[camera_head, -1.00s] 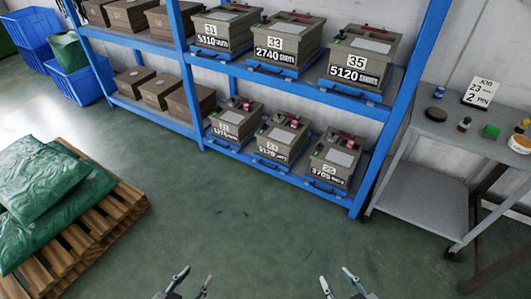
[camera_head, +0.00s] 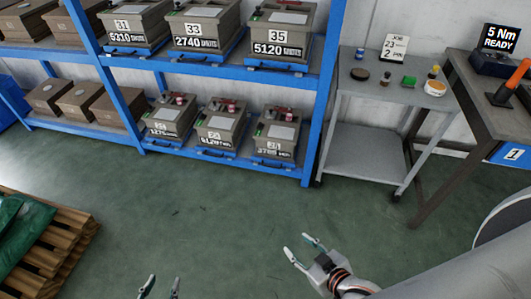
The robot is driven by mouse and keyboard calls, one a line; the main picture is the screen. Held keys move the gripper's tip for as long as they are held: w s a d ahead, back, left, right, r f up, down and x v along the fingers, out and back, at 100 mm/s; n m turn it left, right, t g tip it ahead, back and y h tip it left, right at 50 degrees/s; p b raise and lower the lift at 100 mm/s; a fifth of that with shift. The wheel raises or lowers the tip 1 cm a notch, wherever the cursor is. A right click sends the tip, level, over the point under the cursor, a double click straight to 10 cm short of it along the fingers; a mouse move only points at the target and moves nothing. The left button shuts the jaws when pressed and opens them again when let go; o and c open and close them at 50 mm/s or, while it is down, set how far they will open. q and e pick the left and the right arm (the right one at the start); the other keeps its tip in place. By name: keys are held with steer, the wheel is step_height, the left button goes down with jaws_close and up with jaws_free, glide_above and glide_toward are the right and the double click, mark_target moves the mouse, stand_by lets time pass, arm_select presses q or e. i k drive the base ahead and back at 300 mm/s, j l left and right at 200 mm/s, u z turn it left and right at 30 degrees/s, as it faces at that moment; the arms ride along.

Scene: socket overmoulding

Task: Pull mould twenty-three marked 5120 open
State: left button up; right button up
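Three grey-brown moulds stand on the lower blue shelf, each on a blue tray with a handle. The middle lower mould (camera_head: 219,127) carries a label that seems to read 23 with a blurred number like 5120. Its blue tray (camera_head: 206,153) is pushed in on the shelf. The lower left mould (camera_head: 172,117) and lower right mould (camera_head: 278,132) have labels too small to read surely. My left gripper (camera_head: 161,286) is open and empty at the bottom edge. My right gripper (camera_head: 297,244) is open and empty above the floor, well in front of the rack.
Upper moulds 31 (camera_head: 132,22), 33 (camera_head: 204,27) and 35, also marked 5120 (camera_head: 281,30), sit above. A grey trolley (camera_head: 385,85) with a job card 23, 2 PIN (camera_head: 395,46) stands right. A bench (camera_head: 490,90) is beyond. A pallet (camera_head: 65,240) lies left. The floor between is clear.

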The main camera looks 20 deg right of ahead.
mark_target(222, 132)
steer(key=u, duration=0.2)
steer(key=i+l+u, duration=0.15)
steer(key=i+u, duration=0.3)
steer(key=i+l+u, duration=0.25)
steer(key=u, duration=0.15)
